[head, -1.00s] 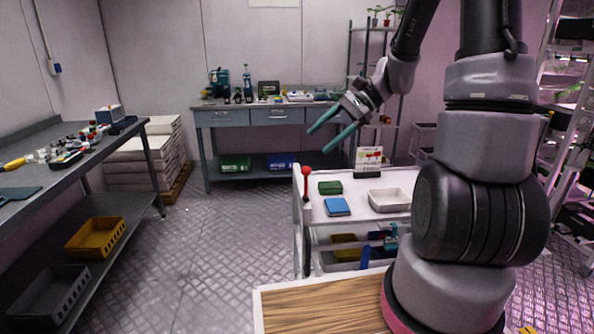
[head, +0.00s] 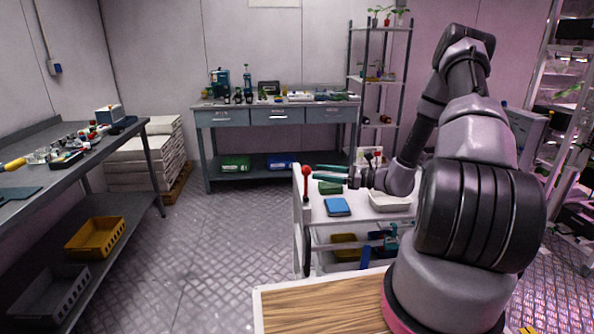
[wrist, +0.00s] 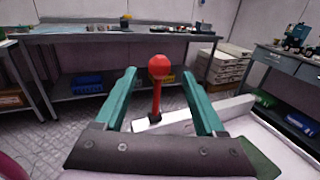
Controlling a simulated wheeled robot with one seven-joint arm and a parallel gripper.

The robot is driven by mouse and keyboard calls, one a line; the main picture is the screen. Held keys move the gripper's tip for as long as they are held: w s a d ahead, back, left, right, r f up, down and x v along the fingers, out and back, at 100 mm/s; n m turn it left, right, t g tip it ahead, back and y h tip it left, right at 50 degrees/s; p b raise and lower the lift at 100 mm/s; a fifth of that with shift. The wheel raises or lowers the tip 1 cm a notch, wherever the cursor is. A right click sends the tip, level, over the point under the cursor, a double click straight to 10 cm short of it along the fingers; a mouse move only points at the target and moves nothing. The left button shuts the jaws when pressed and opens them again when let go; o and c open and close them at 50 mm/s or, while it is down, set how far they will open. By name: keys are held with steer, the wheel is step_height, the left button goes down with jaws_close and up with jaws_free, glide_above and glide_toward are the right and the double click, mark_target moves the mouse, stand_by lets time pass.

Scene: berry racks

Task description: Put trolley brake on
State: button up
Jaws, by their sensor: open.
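The trolley (head: 314,212) stands in front of me, a white cart with a metal frame. Its brake lever (head: 306,184) is a red stick with a round knob, rising upright at the trolley's left edge. In the wrist view the red knob (wrist: 159,68) shows ahead, in line with the gap between my fingers. My gripper (head: 330,182) is low over the trolley top, pointing left at the lever. It also shows in the wrist view (wrist: 160,90), open, with teal fingers on either side of the lever in the picture. I cannot tell whether they touch it.
A workbench (head: 275,115) stands behind, another bench (head: 75,160) at left. The floor between is clear.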

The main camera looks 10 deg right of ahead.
steer(key=x, duration=0.9)
jaws_close()
stand_by(1.2)
